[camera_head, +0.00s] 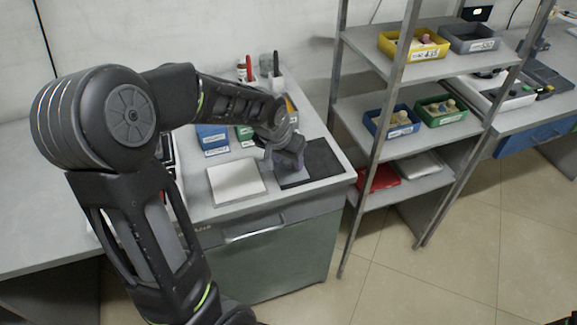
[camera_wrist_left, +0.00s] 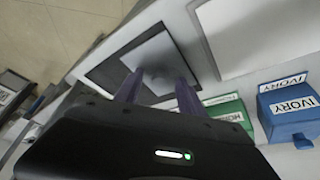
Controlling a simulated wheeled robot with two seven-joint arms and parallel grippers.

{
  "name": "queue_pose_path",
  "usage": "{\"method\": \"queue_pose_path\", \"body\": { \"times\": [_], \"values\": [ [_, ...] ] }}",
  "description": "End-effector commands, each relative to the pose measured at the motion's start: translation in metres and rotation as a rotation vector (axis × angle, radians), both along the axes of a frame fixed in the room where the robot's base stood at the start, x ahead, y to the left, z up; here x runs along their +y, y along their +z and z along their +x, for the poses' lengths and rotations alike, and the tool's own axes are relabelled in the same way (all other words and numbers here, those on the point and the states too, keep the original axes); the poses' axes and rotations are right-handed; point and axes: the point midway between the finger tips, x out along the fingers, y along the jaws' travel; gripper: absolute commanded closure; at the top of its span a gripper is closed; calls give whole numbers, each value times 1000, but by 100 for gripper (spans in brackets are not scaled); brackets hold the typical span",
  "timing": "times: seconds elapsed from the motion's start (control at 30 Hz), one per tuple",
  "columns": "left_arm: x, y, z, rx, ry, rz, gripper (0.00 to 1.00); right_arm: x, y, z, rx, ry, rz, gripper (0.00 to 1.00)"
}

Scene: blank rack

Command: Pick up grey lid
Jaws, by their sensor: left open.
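A flat grey lid (camera_wrist_left: 158,50) lies on a dark mat (camera_wrist_left: 112,68) in the left wrist view. In the head view the dark mat (camera_head: 322,163) is on the grey cabinet top, and the lid (camera_head: 290,177) is mostly hidden by my gripper. My left gripper (camera_head: 287,164) is over the left part of the mat, pointing down. In the wrist view my left gripper (camera_wrist_left: 158,90) is open, its two fingers apart with the lid beyond and between them. I cannot tell whether the fingertips touch the lid. My right gripper is not in view.
A white panel (camera_head: 236,182) lies left of the mat. A blue bin (camera_head: 212,138) and a green bin (camera_head: 244,135) stand behind.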

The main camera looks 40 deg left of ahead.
Motion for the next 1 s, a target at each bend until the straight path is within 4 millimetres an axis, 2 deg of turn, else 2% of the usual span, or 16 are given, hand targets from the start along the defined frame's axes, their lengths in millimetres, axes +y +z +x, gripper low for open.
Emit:
{"method": "queue_pose_path", "body": {
  "times": [0.5, 1.0],
  "values": [
    [0, 1, 0, 0, 1, 0, 54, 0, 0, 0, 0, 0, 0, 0],
    [0, 1, 0, 0, 1, 0, 94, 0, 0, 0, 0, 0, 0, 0]
  ]
}}
